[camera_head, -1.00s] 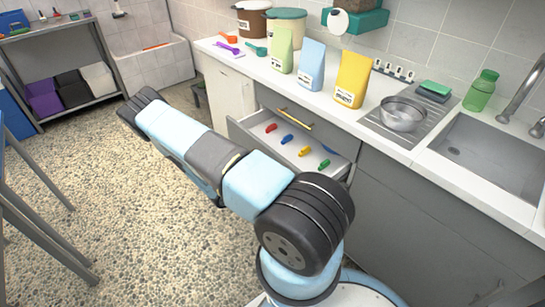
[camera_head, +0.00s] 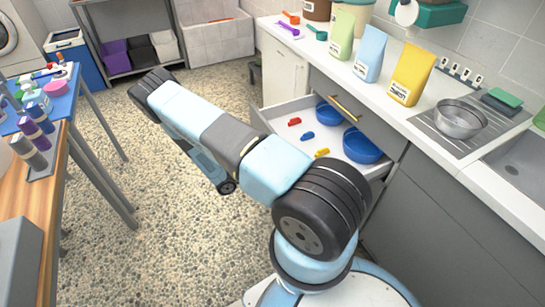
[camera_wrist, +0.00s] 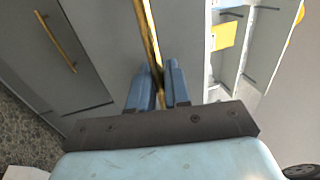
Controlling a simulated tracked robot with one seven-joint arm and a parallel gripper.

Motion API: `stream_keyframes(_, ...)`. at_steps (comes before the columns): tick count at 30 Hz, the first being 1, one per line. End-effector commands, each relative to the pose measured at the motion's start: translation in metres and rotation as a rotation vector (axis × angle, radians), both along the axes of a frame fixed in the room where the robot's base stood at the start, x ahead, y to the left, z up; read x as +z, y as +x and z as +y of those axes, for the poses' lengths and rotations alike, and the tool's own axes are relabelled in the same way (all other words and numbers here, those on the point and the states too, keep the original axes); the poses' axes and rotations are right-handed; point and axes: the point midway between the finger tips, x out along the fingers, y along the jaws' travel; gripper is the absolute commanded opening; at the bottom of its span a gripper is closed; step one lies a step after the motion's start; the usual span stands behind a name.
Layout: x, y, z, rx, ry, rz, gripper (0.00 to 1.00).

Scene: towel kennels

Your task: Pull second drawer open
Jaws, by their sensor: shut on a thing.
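The second drawer (camera_head: 276,112) stands well out from the counter in the head view, below a shut top drawer (camera_head: 372,115). It holds two blue bowls (camera_head: 362,147) (camera_head: 328,113) and small red, blue and yellow pieces (camera_head: 307,135). My arm hides part of its front side. In the wrist view my gripper (camera_wrist: 158,75) has its blue fingers on either side of a brass bar handle (camera_wrist: 149,28) and is shut on it. My gripper is hidden in the head view.
A blue table (camera_head: 62,100) with bottles and a wooden bench (camera_head: 45,195) stand at left. The counter holds green, blue and yellow bags (camera_head: 411,72) and a metal bowl (camera_head: 460,119). A shelf (camera_head: 125,20) stands at the back. Speckled floor between is clear.

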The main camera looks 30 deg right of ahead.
Motion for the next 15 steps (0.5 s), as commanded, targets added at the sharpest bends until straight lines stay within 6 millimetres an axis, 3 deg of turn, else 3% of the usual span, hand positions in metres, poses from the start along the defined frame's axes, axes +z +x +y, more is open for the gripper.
stream_keyframes(6,-0.0052,-0.0032,0.0014,-0.002,0.013,0.006,0.0)
stream_keyframes(7,-0.0052,-0.0033,0.0014,-0.002,0.013,0.006,0.19)
stream_keyframes(9,-0.0048,-0.0029,0.001,-0.002,0.011,0.005,0.26)
stream_keyframes(15,-0.0028,-0.0017,0.0001,-0.002,0.007,0.003,0.3)
